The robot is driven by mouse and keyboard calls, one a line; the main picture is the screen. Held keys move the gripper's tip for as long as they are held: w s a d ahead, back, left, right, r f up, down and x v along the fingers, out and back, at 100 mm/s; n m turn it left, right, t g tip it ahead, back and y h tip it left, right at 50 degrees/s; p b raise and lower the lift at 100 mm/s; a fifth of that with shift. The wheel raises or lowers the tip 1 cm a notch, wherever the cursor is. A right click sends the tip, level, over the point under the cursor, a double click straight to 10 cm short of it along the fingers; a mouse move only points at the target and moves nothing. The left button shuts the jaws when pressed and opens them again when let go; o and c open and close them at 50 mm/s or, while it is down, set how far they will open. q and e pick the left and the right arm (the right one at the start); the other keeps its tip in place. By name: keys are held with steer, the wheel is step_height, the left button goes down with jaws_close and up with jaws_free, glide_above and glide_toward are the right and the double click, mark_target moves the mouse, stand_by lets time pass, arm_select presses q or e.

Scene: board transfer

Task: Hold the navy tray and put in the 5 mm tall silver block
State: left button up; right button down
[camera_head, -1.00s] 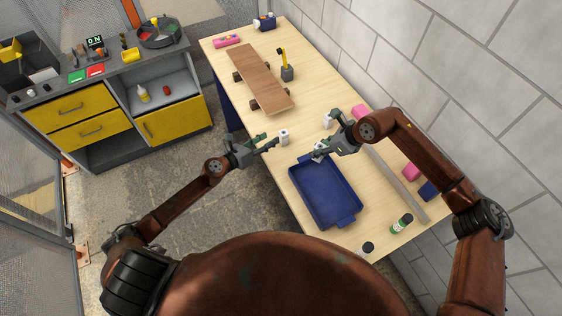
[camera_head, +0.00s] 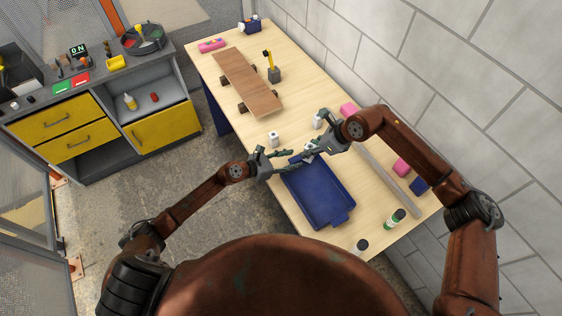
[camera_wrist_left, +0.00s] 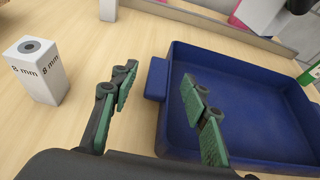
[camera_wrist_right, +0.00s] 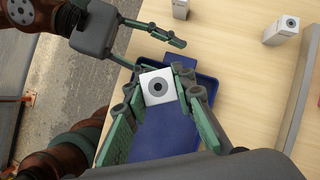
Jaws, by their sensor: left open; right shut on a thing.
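The navy tray (camera_head: 335,213) lies on the table with its floor bare where visible. My left gripper (camera_head: 290,156) is open at the tray's far end. In the left wrist view its fingers (camera_wrist_left: 160,78) appear on either side of the tray's end handle (camera_wrist_left: 156,79); I cannot tell whether they are level with it. My right gripper (camera_wrist_right: 155,88) is shut on a small silver block (camera_wrist_right: 149,77) with a dark ring on top, held over the tray's far end. The held block's label is not visible.
A block marked 8 mm (camera_wrist_left: 38,75) stands beside the left gripper; another similar block (camera_wrist_right: 282,29) stands further right. A grey bar (camera_head: 390,181) lies along the tray's right. A green bottle (camera_head: 395,218), skateboard (camera_head: 247,82) and pink blocks (camera_head: 401,167) are also on the table.

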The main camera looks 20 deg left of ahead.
mark_target(296, 158)
arm_select(q)
steer(key=shift+x, duration=1.55)
steer(key=shift+c, duration=0.7)
jaws_close()
